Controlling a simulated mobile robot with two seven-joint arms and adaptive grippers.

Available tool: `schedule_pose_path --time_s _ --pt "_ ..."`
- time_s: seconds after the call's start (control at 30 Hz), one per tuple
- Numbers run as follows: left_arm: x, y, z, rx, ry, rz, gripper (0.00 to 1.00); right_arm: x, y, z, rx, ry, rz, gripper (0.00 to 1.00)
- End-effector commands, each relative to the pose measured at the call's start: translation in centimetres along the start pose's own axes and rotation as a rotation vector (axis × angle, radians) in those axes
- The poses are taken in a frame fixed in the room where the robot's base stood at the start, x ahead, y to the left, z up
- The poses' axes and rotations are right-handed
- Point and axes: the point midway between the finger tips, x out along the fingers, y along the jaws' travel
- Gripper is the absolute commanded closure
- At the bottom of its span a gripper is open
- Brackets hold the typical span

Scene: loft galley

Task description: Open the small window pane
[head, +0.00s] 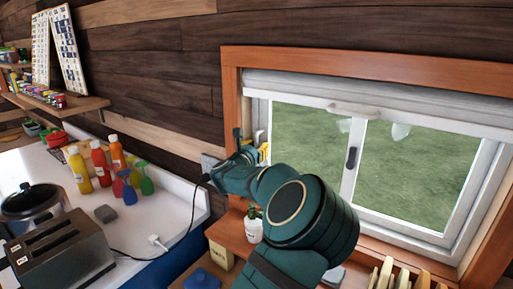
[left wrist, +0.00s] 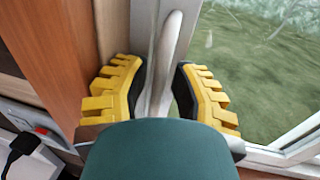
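The small window (head: 415,170) has white framing, two glass panes and an orange-brown wooden surround. Its left pane (head: 305,140) looks closed in the head view. A dark latch (head: 351,157) sits on the middle upright. My left gripper (head: 262,150) is at the window's left edge, partly hidden by my own arm. In the left wrist view its yellow fingers (left wrist: 158,90) stand apart, on either side of a pale upright bar (left wrist: 170,45) at the pane's edge. I see no clear grip on the bar. My right gripper is not in view.
A wooden sill (head: 230,232) with a potted plant (head: 253,228) lies below the window. On the left, a white counter (head: 180,205) holds a toaster (head: 62,255), a pot (head: 30,203) and several bottles (head: 100,163). A wall socket (head: 210,162) is near my gripper.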

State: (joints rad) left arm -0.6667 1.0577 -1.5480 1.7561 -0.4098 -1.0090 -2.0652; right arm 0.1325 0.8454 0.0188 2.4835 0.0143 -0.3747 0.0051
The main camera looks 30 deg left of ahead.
Motion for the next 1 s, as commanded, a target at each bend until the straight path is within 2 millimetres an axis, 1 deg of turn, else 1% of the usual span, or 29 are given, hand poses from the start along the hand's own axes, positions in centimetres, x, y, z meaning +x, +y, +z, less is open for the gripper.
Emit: schedule_pose_path --time_s 0.17,0.2,0.27,0.3,0.5,0.63,0.77,1.0 --pt "0.0 0.0 0.0 0.000 0.000 0.000 0.75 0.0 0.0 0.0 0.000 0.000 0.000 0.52" --pt "0.0 0.0 0.0 0.000 0.000 0.000 0.72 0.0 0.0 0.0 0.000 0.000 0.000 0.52" --pt "0.0 0.0 0.0 0.000 0.000 0.000 0.93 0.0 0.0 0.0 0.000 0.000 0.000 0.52" --pt "0.0 0.0 0.0 0.000 0.000 0.000 1.00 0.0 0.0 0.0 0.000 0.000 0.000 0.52" --pt "0.0 0.0 0.0 0.000 0.000 0.000 1.00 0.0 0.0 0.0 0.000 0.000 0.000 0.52" --pt "-0.1 -0.8 -0.1 0.001 -0.001 -0.002 1.00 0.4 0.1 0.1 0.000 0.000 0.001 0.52" --pt "-0.5 -3.0 -0.3 0.000 -0.001 -0.007 1.00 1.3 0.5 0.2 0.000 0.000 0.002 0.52" --pt "-1.7 -9.1 -0.4 0.002 0.000 -0.010 1.00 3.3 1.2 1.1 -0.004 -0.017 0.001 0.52"
